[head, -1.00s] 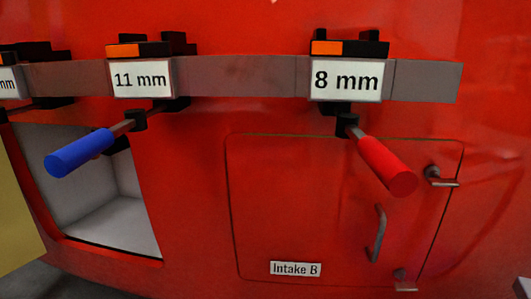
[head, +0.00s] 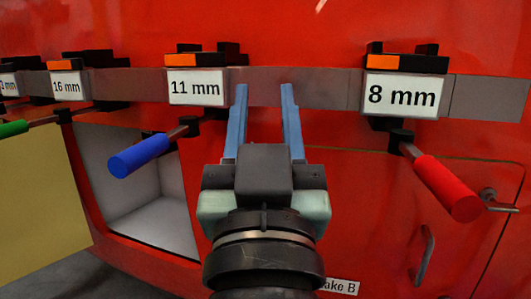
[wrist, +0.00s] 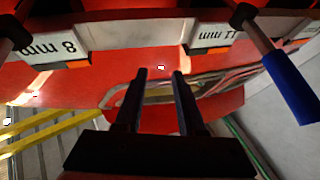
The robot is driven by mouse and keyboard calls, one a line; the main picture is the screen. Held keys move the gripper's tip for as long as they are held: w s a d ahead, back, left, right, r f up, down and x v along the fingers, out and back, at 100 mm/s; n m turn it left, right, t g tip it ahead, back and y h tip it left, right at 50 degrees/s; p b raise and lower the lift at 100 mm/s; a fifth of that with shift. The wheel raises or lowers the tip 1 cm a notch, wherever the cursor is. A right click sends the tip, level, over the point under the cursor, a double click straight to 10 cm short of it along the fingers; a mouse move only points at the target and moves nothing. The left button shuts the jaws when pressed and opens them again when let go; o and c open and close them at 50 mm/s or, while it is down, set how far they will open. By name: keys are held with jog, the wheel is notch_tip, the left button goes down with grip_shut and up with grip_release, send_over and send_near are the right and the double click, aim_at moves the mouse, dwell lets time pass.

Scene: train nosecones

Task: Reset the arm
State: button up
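My gripper (head: 264,92) is in the middle of the head view, its two blue fingers pointing away from me toward the red wall, between the 11 mm and 8 mm holders. The fingers are parallel, apart and empty. In the wrist view my gripper (wrist: 160,72) also shows a gap between its dark fingers with nothing held. The blue-handled tool (head: 139,155) hangs to its left under the 11 mm label, and the red-handled tool (head: 447,188) to its right under the 8 mm label. I cannot tell how far the fingertips are from the wall.
A grey rail (head: 330,88) carries the labelled holders across the red wall (head: 290,35). A green handle (head: 12,128) is at the far left. An open white-lined recess (head: 150,212) lies below the blue handle. A hatch with a metal handle (head: 423,255) is at the lower right.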

jog(key=s+r+t+p, duration=0.35)
jog(key=s+r, duration=0.35)
jog(key=r, duration=0.4)
notch_tip(320, 180, up, 29)
jog(key=p, duration=2.8)
jog(key=shift+w+f+p, duration=0.2)
jog(key=shift+w+p, duration=0.05)
jog(key=shift+p, duration=0.1)
